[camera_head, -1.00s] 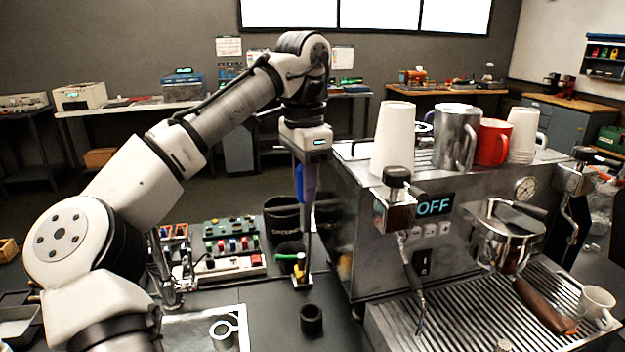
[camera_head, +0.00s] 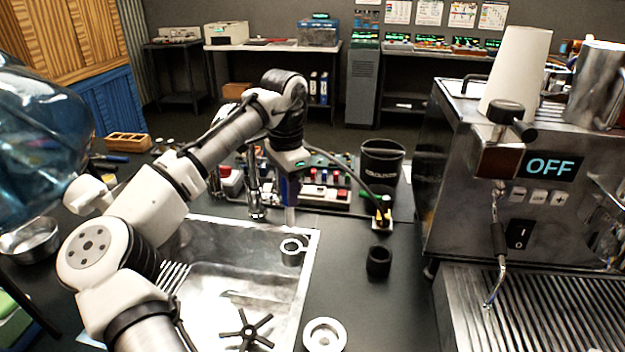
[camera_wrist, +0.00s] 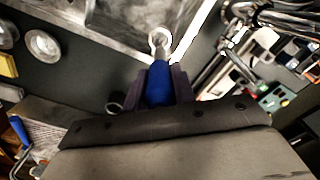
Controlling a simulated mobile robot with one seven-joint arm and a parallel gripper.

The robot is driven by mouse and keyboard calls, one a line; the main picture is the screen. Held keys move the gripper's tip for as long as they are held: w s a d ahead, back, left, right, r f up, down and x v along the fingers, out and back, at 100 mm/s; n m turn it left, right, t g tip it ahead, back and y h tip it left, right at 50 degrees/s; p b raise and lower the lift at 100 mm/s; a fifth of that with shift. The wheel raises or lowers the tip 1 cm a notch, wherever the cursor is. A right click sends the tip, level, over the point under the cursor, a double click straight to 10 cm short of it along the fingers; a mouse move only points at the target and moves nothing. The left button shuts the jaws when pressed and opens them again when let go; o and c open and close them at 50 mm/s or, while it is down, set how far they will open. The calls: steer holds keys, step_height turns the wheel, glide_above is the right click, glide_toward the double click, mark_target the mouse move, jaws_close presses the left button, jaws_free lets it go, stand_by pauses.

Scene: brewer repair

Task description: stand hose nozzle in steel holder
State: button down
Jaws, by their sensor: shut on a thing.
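My gripper (camera_head: 291,178) is shut on the blue grip of the hose nozzle (camera_head: 292,190) and holds it roughly upright, tip down. The nozzle's pale steel tip (camera_head: 290,215) points at the steel holder (camera_head: 292,257), a ring at the sink's far right corner. In the head view the tip appears just above the ring. In the wrist view the blue nozzle (camera_wrist: 158,84) sticks out between the fingers, its tip in line with the holder (camera_wrist: 160,36). I cannot tell whether the tip is inside the ring.
The steel sink (camera_head: 312,262) lies below, with a black star-shaped part in it. A pale ring (camera_head: 325,336) and a black cup (camera_head: 378,262) stand on the counter. A control panel (camera_head: 325,192) is behind; the espresso machine (camera_head: 465,200) is right.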

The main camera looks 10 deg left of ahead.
mark_target(290, 226)
steer(key=shift+f+b, duration=2.55)
steer(key=shift+b, duration=0.05)
steer(key=shift+f+b, duration=0.5)
steer(key=shift+f, duration=1.8)
steer(key=shift+p, duration=0.45)
steer(key=shift+f, duration=0.45)
steer(key=c, duration=0.5)
jaws_free()
